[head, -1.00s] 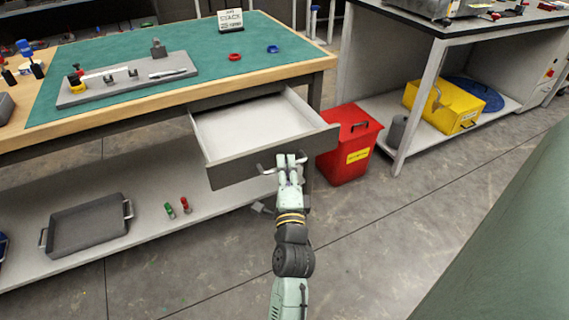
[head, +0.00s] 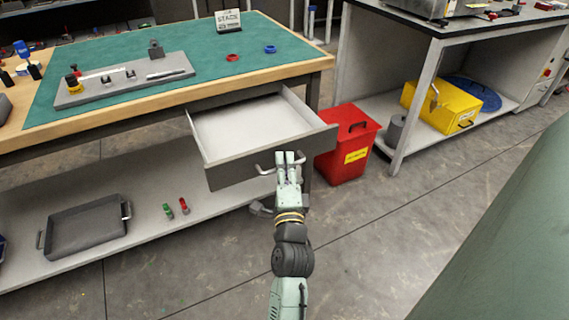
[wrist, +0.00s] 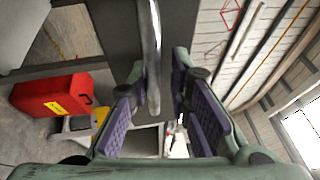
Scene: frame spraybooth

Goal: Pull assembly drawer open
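The assembly drawer (head: 232,172) under the green-topped workbench stands pulled well out, and its pale inside looks empty. Its metal bar handle (head: 263,169) is on the dark front panel; the bar also shows in the wrist view (wrist: 153,50). My gripper (head: 289,156) is at the right part of the handle. In the wrist view the two purple-padded fingers (wrist: 160,95) stand apart, with the bar between them nearer the left finger. A gap shows beside the bar, so the gripper looks open. Contact with the left finger cannot be told.
A red bin (head: 346,146) stands on the floor just right of the drawer. The workbench (head: 120,110) carries a grey fixture board (head: 125,82). A grey tray (head: 85,228) lies on the lower shelf. A second bench (head: 420,70) stands at the right. Floor in front is clear.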

